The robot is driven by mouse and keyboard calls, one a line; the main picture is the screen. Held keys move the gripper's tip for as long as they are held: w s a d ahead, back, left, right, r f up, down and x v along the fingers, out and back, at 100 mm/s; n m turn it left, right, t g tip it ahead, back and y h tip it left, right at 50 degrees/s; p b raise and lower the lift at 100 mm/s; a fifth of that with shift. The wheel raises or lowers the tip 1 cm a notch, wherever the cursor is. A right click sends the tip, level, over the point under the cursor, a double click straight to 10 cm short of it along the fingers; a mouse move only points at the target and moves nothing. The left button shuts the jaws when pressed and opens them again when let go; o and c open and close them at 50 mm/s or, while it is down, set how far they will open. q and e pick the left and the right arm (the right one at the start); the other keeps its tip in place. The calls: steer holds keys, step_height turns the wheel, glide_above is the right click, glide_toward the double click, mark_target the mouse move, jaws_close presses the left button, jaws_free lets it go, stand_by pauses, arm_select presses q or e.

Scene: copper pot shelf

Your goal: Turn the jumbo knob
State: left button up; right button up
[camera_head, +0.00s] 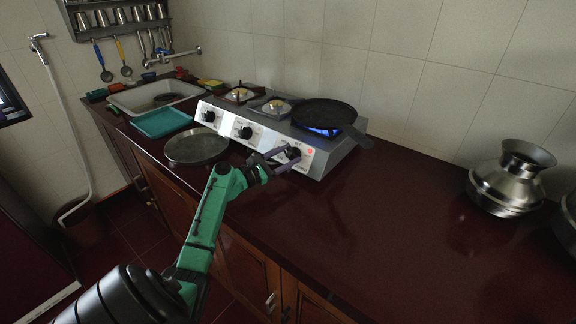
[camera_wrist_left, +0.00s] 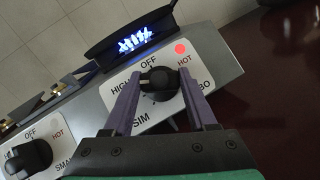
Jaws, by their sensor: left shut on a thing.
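The jumbo knob (camera_wrist_left: 160,82) is a black round knob on the stove's front panel. In the left wrist view it sits under the word OFF, with HIGH to its left, SIM below and letters ending in BO at the right. In the head view the knob (camera_head: 292,153) is the rightmost of three. My left gripper (camera_wrist_left: 160,90) has its two purple fingers on either side of the knob and is shut on it. In the head view my left gripper (camera_head: 283,158) reaches the panel from the left. My right gripper is not in view.
The stove (camera_head: 232,121) stands on a dark red counter (camera_head: 420,220). A black pan (camera_head: 323,113) sits on the right burner above a blue flame (camera_head: 322,131). A round steel pan (camera_head: 196,147) lies left of my arm. Steel pots (camera_head: 510,180) stand far right; the counter between is clear.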

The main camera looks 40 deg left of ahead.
arm_select(q)
steer(key=m+h+b, duration=0.1)
steer(key=m+g+b, duration=0.1)
steer(key=m, duration=0.1)
steer(key=m+g+h+b, duration=0.1)
steer(key=m, duration=0.1)
steer(key=shift+a+f+h, duration=0.1)
steer(key=shift+f+h, duration=0.2)
steer(key=m+g+h+b, duration=0.1)
steer(key=m, duration=0.2)
steer(key=shift+r+g+b, duration=0.15)
steer(key=shift+g+b, duration=0.15)
steer(key=shift+g, duration=0.1)
steer(key=m+g, duration=0.2)
steer(key=m, duration=0.1)
steer(key=shift+r+h, duration=0.2)
steer(key=shift+h, duration=0.1)
steer(key=shift+w+m+g, duration=0.1)
steer(key=shift+m+g, duration=1)
steer(key=shift+m, duration=0.8)
steer(key=shift+p, duration=0.3)
steer(key=o, duration=1.4)
steer(key=shift+c, duration=0.2)
steer(key=shift+a+r, duration=0.1)
